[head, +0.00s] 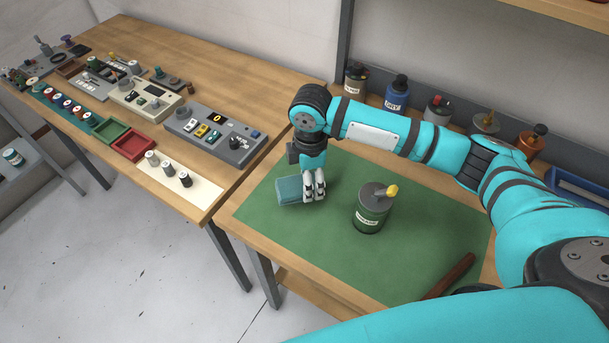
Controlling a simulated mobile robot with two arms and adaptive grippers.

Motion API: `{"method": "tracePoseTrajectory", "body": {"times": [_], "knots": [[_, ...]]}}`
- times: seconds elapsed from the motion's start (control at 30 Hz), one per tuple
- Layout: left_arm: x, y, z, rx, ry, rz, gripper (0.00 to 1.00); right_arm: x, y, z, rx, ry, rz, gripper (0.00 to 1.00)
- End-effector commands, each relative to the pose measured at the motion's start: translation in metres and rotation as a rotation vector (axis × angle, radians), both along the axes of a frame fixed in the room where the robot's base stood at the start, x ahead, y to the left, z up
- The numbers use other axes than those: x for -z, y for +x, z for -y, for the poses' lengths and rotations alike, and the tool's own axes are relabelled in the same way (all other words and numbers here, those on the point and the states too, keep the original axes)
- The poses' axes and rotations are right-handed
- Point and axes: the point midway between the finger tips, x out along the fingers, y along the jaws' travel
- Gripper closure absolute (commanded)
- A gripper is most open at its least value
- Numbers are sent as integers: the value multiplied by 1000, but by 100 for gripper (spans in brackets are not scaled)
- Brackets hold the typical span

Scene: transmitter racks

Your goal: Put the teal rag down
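The teal rag (289,191) is a folded, blocky cloth at the left part of the green mat (340,235). My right gripper (314,190) points down at the rag's right end, and its fingers look shut on that end. The fingers hide the rag's right edge. I cannot tell whether the rag's underside touches the mat or hangs just above it. My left gripper is not in view.
A green can (371,212) with a yellow-tipped lid stands right of the rag. A brown-handled tool (450,276) lies at the mat's front right. Several bottles and cans, including a blue bottle (397,95), line the back. A second table (215,75) holds panels and spools.

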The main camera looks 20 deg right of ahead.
Motion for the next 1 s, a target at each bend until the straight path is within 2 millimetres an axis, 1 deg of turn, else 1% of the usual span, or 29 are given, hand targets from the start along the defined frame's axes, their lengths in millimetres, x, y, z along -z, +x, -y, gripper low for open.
{"method": "tracePoseTrajectory", "body": {"times": [0.03,0.1,0.3,0.4,0.53,0.6,0.9,0.93,1.0], "knots": [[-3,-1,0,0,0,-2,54,-1,8,-2,1,-1,-1,66],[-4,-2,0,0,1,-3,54,1,15,-3,0,0,-1,66],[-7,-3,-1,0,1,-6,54,2,30,-4,0,-1,0,66],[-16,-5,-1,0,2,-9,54,20,26,-4,0,-2,-5,66],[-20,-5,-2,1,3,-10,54,34,27,-3,1,-2,-1,66],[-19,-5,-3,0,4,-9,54,38,27,-4,0,-1,0,66],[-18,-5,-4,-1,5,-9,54,40,27,-4,0,-1,0,66],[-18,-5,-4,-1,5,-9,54,41,27,-4,0,0,0,40],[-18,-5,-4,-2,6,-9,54,40,27,-4,0,-1,1,31]]}}
